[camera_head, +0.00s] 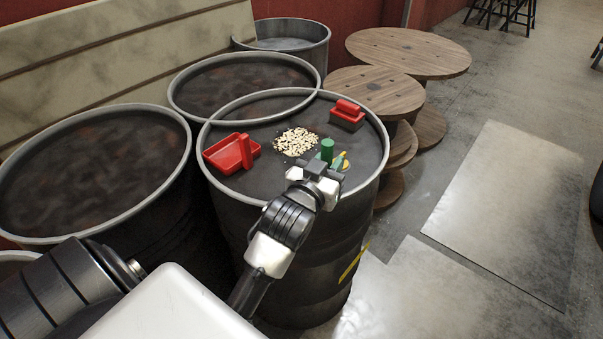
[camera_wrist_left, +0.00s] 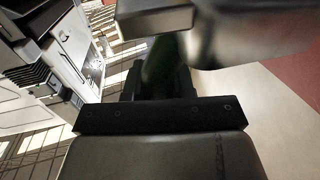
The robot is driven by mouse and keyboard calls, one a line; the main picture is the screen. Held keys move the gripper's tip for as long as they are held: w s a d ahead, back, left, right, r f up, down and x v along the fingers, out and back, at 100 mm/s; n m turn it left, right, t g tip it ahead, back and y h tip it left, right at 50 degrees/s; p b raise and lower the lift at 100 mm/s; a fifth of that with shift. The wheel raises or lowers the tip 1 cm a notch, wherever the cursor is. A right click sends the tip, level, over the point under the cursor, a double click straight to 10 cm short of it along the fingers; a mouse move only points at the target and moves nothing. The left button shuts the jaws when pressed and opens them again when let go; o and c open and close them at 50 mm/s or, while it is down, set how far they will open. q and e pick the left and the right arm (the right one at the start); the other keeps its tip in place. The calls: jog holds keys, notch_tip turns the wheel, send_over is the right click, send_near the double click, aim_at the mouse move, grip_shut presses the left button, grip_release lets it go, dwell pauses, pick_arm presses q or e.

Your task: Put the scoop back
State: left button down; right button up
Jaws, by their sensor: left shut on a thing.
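My left gripper (camera_head: 314,172) is over the near right part of the front barrel's top. It is shut on the upright green handle (camera_head: 327,149) of what looks like the scoop. The green handle also shows dark between the jaws in the left wrist view (camera_wrist_left: 166,68). The scoop's lower part is hidden behind the gripper. My right gripper is not in view.
The barrel top (camera_head: 262,184) bears a pale heap of pieces (camera_head: 296,142), a red tray with an upright part (camera_head: 230,153) at left and a red box with a handle (camera_head: 347,115) at the far right. Other barrels (camera_head: 90,170) and wooden spools (camera_head: 408,52) stand close by.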

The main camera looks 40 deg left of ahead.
pick_arm(q)
jog(key=w+a+f, duration=0.1)
jog(key=a+f, duration=0.1)
jog(key=w+a+f, duration=0.1)
jog(key=a+f, duration=0.1)
jog(key=a, duration=0.1)
jog(key=w+a+f, duration=0.1)
jog(key=a+f, duration=0.1)
jog(key=shift+a+f, duration=0.15)
jog(key=shift+f+p, duration=0.55)
jog(key=shift+f, duration=0.4)
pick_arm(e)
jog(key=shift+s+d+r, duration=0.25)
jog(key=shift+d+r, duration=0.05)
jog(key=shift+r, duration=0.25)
pick_arm(q)
jog(key=shift+f, duration=0.1)
jog(key=c, duration=0.9)
grip_release()
jog(key=shift+c, duration=0.2)
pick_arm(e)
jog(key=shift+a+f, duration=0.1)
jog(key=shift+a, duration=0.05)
pick_arm(q)
jog(key=shift+f, duration=0.1)
